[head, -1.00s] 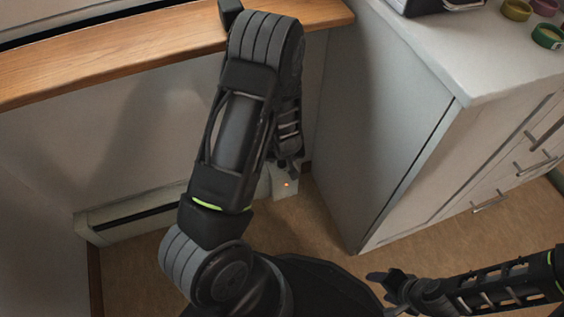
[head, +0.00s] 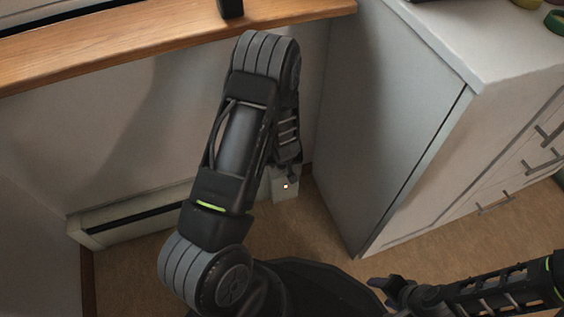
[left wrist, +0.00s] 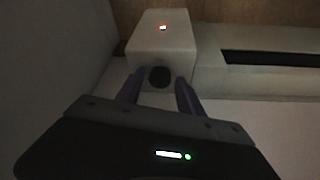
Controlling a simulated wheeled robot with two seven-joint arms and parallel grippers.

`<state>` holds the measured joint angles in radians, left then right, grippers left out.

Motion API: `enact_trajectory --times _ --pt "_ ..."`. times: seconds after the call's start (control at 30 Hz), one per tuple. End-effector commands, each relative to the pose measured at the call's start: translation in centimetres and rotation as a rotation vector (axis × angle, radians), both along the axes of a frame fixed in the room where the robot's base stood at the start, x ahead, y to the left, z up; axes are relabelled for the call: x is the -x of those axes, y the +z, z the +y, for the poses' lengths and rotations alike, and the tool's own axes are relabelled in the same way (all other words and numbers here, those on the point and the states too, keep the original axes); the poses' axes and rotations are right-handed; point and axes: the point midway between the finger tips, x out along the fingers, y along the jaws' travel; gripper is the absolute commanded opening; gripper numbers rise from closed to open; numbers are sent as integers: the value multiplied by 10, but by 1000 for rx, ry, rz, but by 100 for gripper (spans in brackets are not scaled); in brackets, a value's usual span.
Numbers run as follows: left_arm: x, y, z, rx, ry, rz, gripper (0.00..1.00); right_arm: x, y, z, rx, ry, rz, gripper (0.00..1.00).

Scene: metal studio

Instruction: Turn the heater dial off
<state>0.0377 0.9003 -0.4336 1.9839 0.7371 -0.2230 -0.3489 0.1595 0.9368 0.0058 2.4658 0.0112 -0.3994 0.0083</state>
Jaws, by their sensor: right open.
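The heater is a long white baseboard unit (head: 130,220) low on the wall, with a white end box (head: 284,190) at its right that bears a small light. In the left wrist view the end box (left wrist: 162,40) shows a small orange and white light on one face and a round dark dial (left wrist: 159,77) on another. My left gripper (left wrist: 158,90) is open, its two fingers apart, one on each side of the dial. Whether they touch it I cannot tell. In the head view my left arm hides part of the heater. My right gripper (head: 378,291) is open and empty.
A wooden ledge (head: 130,48) runs along the wall above the heater. A white cabinet (head: 385,130) with drawers stands just right of the end box. The brown floor (head: 330,235) between is bare.

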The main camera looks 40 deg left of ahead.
Motion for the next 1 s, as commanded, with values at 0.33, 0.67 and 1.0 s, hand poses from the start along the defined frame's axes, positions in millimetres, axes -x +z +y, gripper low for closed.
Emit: enact_trajectory --times 0.33,0.67,1.0 --pt "0 0 0 0 0 0 15 0 0 0 0 0 0 59" --pt "0 0 0 0 0 0 0 0 0 0 0 0 0 59" --pt "0 2 -1 0 29 2 0 1 10 0 -1 1 3 59"
